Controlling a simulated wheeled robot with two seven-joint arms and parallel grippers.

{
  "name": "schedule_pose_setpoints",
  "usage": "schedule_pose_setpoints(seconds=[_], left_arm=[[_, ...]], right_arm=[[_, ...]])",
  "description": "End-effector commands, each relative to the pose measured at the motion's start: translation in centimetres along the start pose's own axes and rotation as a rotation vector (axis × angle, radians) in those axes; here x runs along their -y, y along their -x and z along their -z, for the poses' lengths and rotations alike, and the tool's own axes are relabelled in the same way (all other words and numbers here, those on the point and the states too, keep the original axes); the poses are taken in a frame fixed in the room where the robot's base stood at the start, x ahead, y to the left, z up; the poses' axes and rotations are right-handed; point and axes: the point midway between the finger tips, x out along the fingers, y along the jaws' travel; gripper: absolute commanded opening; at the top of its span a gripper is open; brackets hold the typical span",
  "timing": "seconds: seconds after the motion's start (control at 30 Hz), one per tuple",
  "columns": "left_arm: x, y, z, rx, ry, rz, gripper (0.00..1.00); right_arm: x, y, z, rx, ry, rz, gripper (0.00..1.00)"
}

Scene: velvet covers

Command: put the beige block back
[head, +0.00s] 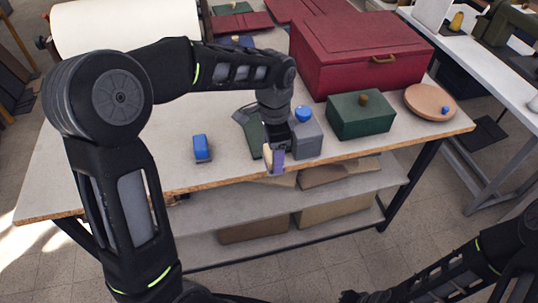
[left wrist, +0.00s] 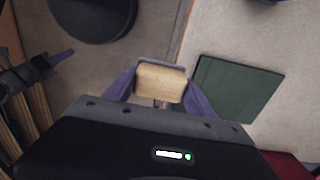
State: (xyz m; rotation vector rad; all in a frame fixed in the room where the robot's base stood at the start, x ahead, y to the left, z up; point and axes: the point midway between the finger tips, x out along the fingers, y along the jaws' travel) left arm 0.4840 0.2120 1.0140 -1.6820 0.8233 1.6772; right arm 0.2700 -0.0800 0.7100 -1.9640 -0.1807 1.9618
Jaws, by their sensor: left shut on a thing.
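My left gripper (head: 275,163) is shut on the beige block (head: 267,154) near the table's front edge, just left of the grey box (head: 307,138) with a blue knob. In the left wrist view the beige block (left wrist: 161,83) sits between the two purple fingers, with its pale top face showing. A flat dark green piece (head: 250,135) lies behind the gripper and also shows in the left wrist view (left wrist: 235,89). My right gripper (left wrist: 58,57) shows partly at the left of the left wrist view, low and away from the table; its jaw opening is unclear.
A blue block (head: 201,147) stands left of the gripper on the table (head: 110,165). A large red box (head: 360,60) stands behind. The table's left front is clear.

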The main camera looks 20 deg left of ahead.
Motion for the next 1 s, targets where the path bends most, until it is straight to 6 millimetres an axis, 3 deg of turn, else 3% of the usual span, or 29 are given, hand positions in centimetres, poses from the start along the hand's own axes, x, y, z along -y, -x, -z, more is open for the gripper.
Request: schedule_pose_setpoints(seconds=[0.43, 0.6, 1.0], left_arm=[[2.3, -3.7, 3.4, 0.001, 0.803, 0.004, 0.12], [2.5, -4.0, 3.7, 0.002, 0.905, 0.005, 0.12], [2.5, -3.9, 3.7, 0.001, 0.909, 0.005, 0.12]], right_arm=[[-0.5, -2.2, 0.1, -0.008, 0.004, 0.008, 0.00], [-0.5, -2.3, 0.1, -0.008, 0.005, 0.009, 0.00], [-0.5, -2.3, 0.1, -0.008, 0.005, 0.008, 0.00]])
